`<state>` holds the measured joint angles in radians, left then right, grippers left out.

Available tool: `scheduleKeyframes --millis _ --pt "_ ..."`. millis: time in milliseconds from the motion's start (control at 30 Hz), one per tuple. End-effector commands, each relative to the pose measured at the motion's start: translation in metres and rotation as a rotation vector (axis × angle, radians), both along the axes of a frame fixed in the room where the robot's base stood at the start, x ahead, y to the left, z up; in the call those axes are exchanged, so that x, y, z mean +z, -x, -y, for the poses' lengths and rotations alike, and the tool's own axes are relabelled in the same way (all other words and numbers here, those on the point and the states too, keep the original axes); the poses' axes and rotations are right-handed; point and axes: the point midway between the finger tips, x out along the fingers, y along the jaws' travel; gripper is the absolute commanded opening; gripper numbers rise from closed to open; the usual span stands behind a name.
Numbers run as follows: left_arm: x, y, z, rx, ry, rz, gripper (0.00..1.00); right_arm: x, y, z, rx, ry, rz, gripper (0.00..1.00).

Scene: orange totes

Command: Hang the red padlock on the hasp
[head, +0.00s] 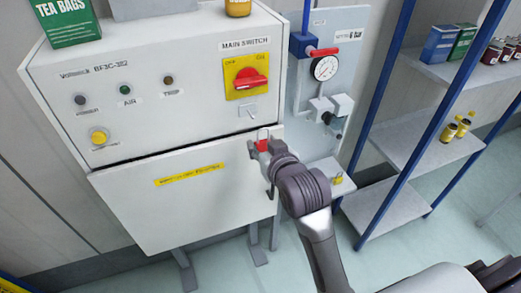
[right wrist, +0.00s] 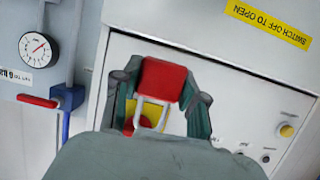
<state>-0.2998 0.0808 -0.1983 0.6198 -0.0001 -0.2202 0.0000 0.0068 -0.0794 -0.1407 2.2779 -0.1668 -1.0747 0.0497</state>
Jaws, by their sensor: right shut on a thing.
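The red padlock (head: 262,145) is held by my right gripper (head: 268,158) in front of the white cabinet, just below its upper panel. Its shackle points up in the head view. In the right wrist view the red padlock body (right wrist: 162,80) sits between the two fingers of the gripper (right wrist: 158,92), which is shut on it. The pale shackle lies over the yellow switch plate there. A small metal fitting (head: 248,111), perhaps the hasp, is on the panel under the main switch, above the padlock and apart from it. My left gripper is out of view.
The red main switch (head: 246,82) sits on a yellow plate. A gauge (head: 325,68) and blue pipe are on a board to the right. A blue-posted shelf (head: 400,135) with jars stands further right. A tea box (head: 68,18) is on the cabinet top.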

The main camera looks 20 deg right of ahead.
Motion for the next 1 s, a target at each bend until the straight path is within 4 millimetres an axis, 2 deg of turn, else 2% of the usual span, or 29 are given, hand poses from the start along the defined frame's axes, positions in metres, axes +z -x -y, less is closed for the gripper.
scheduleKeyframes --millis 233,633,1000 --pt "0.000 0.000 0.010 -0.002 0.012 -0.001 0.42 -0.002 -0.014 0.000 -0.001 0.000 0.002 0.12" --pt "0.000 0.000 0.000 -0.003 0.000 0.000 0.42 -0.004 -0.038 -0.001 0.000 0.000 0.002 0.12" --pt "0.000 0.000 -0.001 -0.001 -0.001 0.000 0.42 -0.006 -0.060 -0.002 0.000 0.000 0.002 0.12"
